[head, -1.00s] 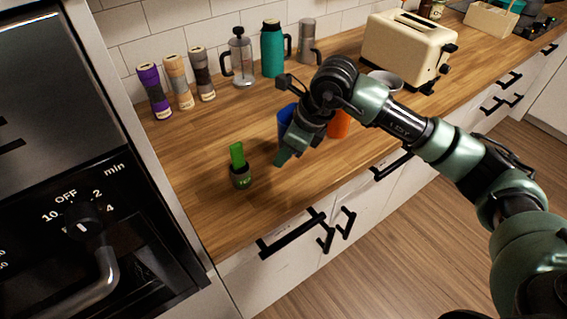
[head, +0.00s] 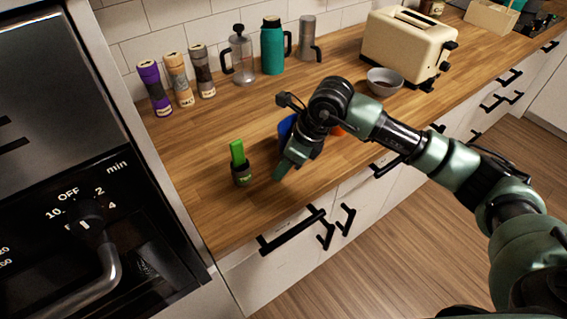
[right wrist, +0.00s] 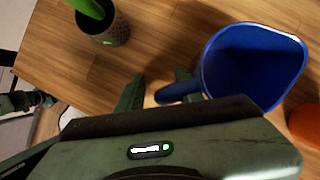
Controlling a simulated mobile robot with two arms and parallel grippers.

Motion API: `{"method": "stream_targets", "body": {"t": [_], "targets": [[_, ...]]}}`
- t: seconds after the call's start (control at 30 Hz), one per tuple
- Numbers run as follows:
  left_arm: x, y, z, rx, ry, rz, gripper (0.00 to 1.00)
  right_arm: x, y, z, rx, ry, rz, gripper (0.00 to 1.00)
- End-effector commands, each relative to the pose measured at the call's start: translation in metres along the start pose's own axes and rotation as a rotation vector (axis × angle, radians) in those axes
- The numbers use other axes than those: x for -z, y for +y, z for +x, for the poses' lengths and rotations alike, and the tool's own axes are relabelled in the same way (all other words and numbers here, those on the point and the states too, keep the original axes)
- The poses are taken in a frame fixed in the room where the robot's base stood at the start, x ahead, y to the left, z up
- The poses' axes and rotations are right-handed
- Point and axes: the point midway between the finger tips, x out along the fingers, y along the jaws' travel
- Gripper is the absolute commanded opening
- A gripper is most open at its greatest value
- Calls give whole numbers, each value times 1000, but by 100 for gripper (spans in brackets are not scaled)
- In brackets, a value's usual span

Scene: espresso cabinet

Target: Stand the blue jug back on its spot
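The blue jug (head: 286,127) stands on the wooden counter, mostly hidden behind my right gripper in the head view. The right wrist view shows the jug (right wrist: 255,60) from above, its mouth open and its handle pointing left toward my fingers. My right gripper (head: 284,168) is low over the counter at the jug's near side. In the wrist view its two fingers (right wrist: 155,90) are apart, with the end of the handle showing in the gap; I cannot tell whether either finger touches it. My left gripper is not in view.
A dark pot with a green top (head: 241,168) stands close left of the gripper. An orange object (right wrist: 306,122) is right of the jug. A grey bowl (head: 384,83), toaster (head: 408,48), french press (head: 241,60) and teal flask (head: 272,50) stand farther back.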

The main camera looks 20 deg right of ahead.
Motion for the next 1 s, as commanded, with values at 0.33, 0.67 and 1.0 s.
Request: {"method": "stream_targets", "body": {"t": [0.33,0.67,1.0], "targets": [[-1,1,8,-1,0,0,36,-1,-2,-37,6,-4,-2,36],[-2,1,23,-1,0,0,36,-1,-1,-103,4,-1,0,36],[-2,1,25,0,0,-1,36,-1,0,-123,-1,0,0,36]]}}
